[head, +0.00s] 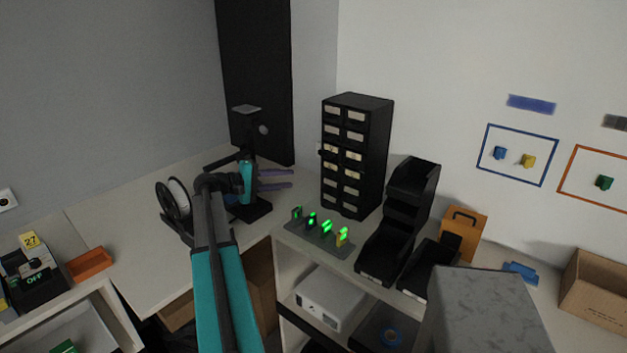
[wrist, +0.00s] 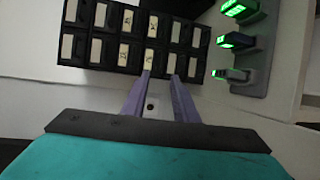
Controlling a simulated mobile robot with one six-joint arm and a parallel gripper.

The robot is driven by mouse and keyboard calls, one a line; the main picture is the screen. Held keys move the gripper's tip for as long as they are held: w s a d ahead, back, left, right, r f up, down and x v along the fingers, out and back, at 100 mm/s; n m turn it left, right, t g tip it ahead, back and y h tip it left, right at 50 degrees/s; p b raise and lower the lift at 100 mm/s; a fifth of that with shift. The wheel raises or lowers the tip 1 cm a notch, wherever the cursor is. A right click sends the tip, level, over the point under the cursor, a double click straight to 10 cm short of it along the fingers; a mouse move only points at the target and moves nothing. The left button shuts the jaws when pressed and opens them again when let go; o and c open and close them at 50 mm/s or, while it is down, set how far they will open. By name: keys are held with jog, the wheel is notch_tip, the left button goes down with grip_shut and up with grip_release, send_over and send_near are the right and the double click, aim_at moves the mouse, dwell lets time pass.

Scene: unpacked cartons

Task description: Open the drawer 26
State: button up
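A black drawer cabinet (head: 375,150) stands on the counter in the head view, with two columns of small drawers carrying pale labels. In the wrist view the cabinet (wrist: 132,35) fills the upper left, turned on its side. The label numbers are too small and blurred to read surely, so I cannot tell which drawer is 26. No drawer clearly stands out from the front. My gripper (head: 291,178) is left of the cabinet in the head view. In the wrist view my gripper (wrist: 159,75) shows two purple fingers apart, empty, with tips near the lower row's middle drawers.
A grey rack with several green-lit pieces (head: 322,230) sits in front of the cabinet. Black stacking bins (head: 398,225) stand to its right. A spool (head: 178,196) is on the counter at left. A grey block (head: 490,310) and a carton (head: 598,288) are at right.

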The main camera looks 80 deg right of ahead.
aim_at(325, 175)
dwell(0.3)
jog(key=p+x, duration=0.4)
jog(key=x, duration=0.9)
jog(key=shift+s+d+f+p, duration=0.1)
jog(key=shift+s+d+p, duration=0.15)
jog(key=shift+d+p, duration=0.1)
jog(key=shift+a, duration=0.1)
grip_shut()
dwell(1.2)
